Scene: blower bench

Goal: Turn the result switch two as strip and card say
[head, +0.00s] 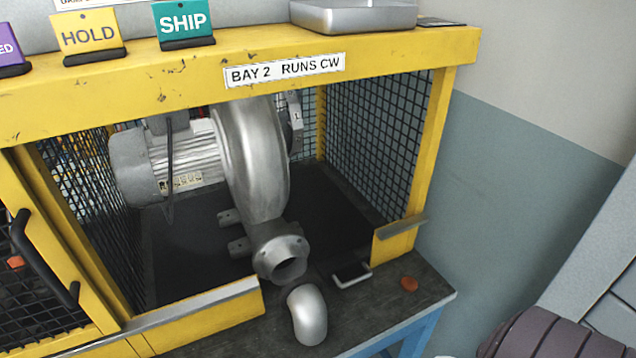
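A white strip (285,70) on the yellow top beam reads "BAY 2 RUNS CW". A yellow card (89,36) reading "HOLD" and a teal card (183,20) reading "SHIP" stand in dark holders on the beam. A purple card (8,45) is cut off at the left edge, with "ED" showing. Below the strip, a grey blower (250,165) with its motor (165,160) sits in the mesh-sided bay. I cannot make out a result switch. Neither gripper is in view.
A silver elbow (307,314) lies in front of the blower outlet. A metal tray (353,15) sits on top. A black-handled door (45,258) is at left.

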